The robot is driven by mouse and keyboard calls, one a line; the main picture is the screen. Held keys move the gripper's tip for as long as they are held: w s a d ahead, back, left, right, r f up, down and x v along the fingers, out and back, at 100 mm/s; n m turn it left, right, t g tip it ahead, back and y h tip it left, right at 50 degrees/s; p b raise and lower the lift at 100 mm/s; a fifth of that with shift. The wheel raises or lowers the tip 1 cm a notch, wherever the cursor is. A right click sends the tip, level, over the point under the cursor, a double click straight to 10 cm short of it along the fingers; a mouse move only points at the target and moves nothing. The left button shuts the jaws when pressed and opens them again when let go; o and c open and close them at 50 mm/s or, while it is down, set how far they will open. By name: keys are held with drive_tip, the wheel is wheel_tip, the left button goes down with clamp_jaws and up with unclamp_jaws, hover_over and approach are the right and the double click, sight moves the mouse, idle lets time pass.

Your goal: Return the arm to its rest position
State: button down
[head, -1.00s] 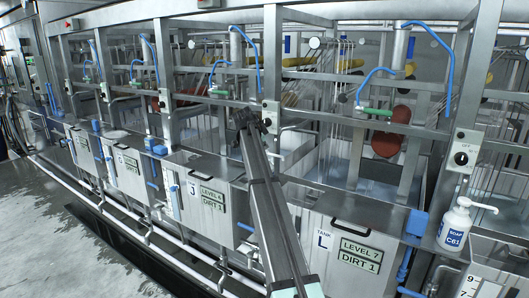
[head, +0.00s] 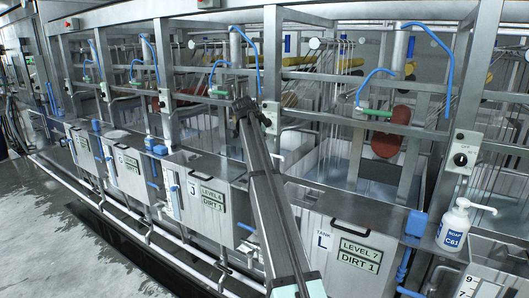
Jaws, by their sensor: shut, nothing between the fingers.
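My arm (head: 268,205) reaches up from the bottom edge of the head view toward the row of tanks. My gripper (head: 250,113) is at its far end, small and dark, in front of the metal frame between the tank labelled J and the tank labelled L. It looks empty, with its fingers shut. The arm hides part of the frame and tank fronts behind it.
Tank L (head: 335,243) stands right of my arm and tank J (head: 205,198) left of it. A soap bottle (head: 455,226) stands on the ledge at right. White pipes (head: 150,235) run along the tank bases. The wet floor (head: 60,235) at left is clear.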

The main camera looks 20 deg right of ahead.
drive_tip(key=shift+r, duration=0.75)
idle(1.3)
drive_tip(key=s+d+r+y+p, duration=0.2)
drive_tip(key=d+p, duration=0.3)
drive_tip(key=d, duration=0.2)
drive_tip(key=w+a+r+n+t+y+p, duration=0.1)
drive_tip(key=a+n+y, duration=0.5)
drive_tip(key=n, duration=0.6)
drive_tip(key=shift+w+a+r+t+y+p, duration=0.2)
drive_tip(key=shift+w+r+t+y+p, duration=0.15)
drive_tip(key=shift+t+p, duration=0.55)
drive_tip(key=shift+f+b, duration=1.85)
drive_tip(key=shift+f, duration=2.5)
